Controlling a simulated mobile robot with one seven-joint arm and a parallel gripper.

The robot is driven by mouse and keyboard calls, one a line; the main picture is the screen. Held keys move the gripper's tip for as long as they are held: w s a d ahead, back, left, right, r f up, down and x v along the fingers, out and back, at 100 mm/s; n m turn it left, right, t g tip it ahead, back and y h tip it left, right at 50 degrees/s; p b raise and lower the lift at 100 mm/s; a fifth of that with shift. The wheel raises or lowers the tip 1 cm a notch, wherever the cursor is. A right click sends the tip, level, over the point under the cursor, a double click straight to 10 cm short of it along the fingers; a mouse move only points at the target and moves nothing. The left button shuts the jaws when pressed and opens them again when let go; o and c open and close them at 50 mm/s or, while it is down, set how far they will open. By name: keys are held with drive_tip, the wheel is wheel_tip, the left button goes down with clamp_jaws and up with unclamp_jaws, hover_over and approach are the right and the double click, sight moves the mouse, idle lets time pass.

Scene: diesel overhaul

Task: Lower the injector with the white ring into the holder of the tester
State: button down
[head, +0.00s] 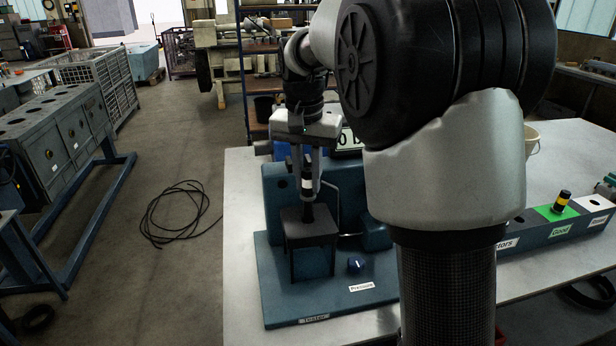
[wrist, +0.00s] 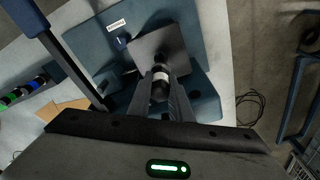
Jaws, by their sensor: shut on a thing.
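The injector with the white ring (head: 307,182) is a dark upright cylinder with a white band, held between the fingers of my gripper (head: 311,175). It also shows in the wrist view (wrist: 159,84), between the two fingers (wrist: 163,95). The tester (head: 274,277) is a blue stand on the table, with a dark square holder (head: 311,233) on legs. The injector's lower end is at the top of the holder in the head view. I cannot tell how far it reaches into the opening, which the injector and fingers hide.
A blue block (head: 550,229) at the right has coloured sections, one labelled Good, with a yellow-banded injector (head: 561,202) standing on the green one. A blue knob (head: 355,265) sits on the tester's base. The table's left edge is close to the tester. A cable (head: 180,212) lies on the floor.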

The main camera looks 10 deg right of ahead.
sight(308, 195)
drive_tip(key=shift+f+b, duration=0.8)
drive_tip(key=shift+f, duration=0.95)
drive_tip(key=shift+f+b, duration=0.7)
drive_tip(key=shift+f, duration=0.5)
drive_tip(key=c, duration=1.1)
unclamp_jaws()
